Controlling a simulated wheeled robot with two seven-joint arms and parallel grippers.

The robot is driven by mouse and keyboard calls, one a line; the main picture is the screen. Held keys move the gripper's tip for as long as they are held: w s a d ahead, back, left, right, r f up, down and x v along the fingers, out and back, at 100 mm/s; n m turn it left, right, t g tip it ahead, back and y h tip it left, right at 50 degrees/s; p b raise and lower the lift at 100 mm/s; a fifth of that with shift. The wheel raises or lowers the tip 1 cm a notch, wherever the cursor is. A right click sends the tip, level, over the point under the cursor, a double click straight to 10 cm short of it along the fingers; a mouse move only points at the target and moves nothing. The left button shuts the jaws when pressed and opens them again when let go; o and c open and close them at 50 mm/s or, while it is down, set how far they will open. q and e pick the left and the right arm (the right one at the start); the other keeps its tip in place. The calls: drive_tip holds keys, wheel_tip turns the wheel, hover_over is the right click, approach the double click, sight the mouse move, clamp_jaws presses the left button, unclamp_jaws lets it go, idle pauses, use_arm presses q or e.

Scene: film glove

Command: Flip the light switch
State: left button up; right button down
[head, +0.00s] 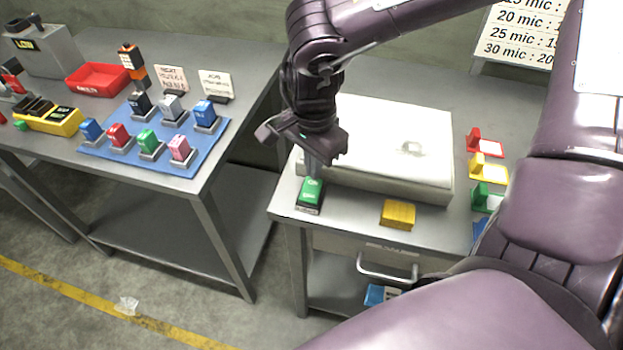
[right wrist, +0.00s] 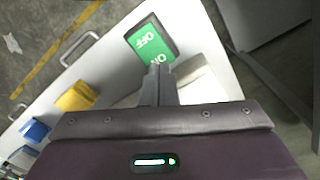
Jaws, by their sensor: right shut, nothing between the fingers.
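The light switch (head: 310,193) is a green rocker in a dark frame at the front left corner of the right-hand table. In the right wrist view the switch (right wrist: 146,45) shows the words OFF and ON. My right gripper (head: 313,172) points down at it, shut and empty. In the right wrist view its fingertips (right wrist: 158,70) lie at the ON end of the switch; I cannot tell whether they touch it. My left gripper is not in view.
A white box-like panel (head: 385,140) stands just behind the switch. A yellow block (head: 398,214) lies to its right. Several coloured holders (head: 485,168) stand at the right. The left table has a blue mat (head: 160,155) with several coloured switches and a red tray (head: 98,80).

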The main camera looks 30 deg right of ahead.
sight(313, 182)
drive_tip(key=shift+f+b, duration=1.05)
idle(0.4)
drive_tip(key=shift+r+p, duration=2.35)
drive_tip(key=shift+r, duration=1.2)
drive_tip(key=shift+f, duration=0.1)
